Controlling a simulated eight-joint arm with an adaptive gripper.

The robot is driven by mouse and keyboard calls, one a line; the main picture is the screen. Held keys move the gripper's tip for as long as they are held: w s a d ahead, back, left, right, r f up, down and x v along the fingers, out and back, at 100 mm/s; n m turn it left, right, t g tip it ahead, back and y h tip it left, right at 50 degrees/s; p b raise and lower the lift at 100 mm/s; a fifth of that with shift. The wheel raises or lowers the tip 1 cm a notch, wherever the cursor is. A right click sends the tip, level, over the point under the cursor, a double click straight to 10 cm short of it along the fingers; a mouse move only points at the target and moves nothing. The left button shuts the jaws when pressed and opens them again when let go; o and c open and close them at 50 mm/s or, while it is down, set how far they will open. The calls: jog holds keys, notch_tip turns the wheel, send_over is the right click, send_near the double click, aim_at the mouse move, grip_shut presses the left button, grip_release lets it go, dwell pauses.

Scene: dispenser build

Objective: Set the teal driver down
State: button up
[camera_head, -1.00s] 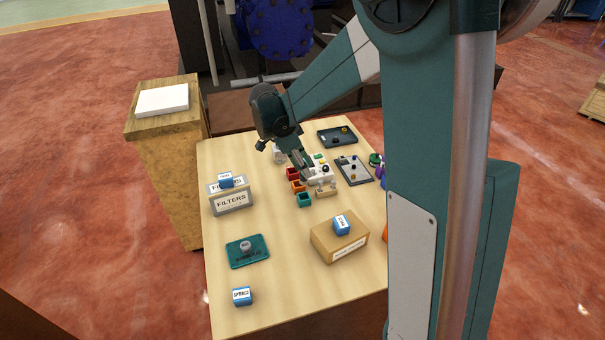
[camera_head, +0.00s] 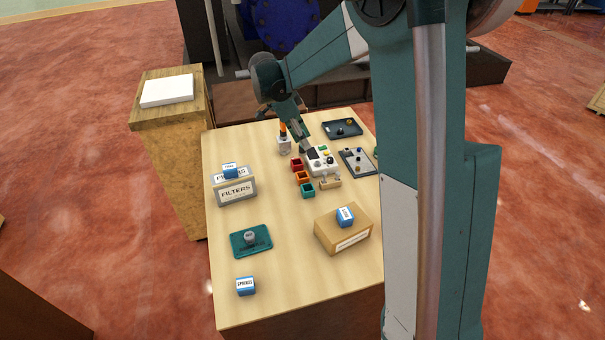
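My gripper (camera_head: 306,149) points down at the far middle of the wooden table, just behind the white device (camera_head: 322,160) with its coloured buttons. Its fingers are small and dark here, and I cannot see whether they are open or shut. I cannot make out the teal driver in this view, either in the gripper or on the table. An orange-topped item (camera_head: 283,130) stands in a pale holder (camera_head: 284,146) left of the gripper; what it is is unclear.
Red (camera_head: 297,164), orange (camera_head: 302,177) and teal (camera_head: 307,191) bins line the device's left side. Dark trays (camera_head: 342,129) and (camera_head: 357,161) lie to the right. A FILTERS box (camera_head: 236,191), teal mat (camera_head: 251,240) and cardboard box (camera_head: 343,229) stand nearer.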

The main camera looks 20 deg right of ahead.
aim_at(300, 146)
jog(key=shift+f, duration=2.75)
notch_tip(300, 146, down, 4)
jog(key=shift+f, duration=0.1)
jog(key=shift+f+b, duration=0.4)
jog(key=shift+f, duration=0.2)
jog(key=o, duration=1)
jog(key=shift+c, duration=0.2)
jog(key=shift+r, duration=0.15)
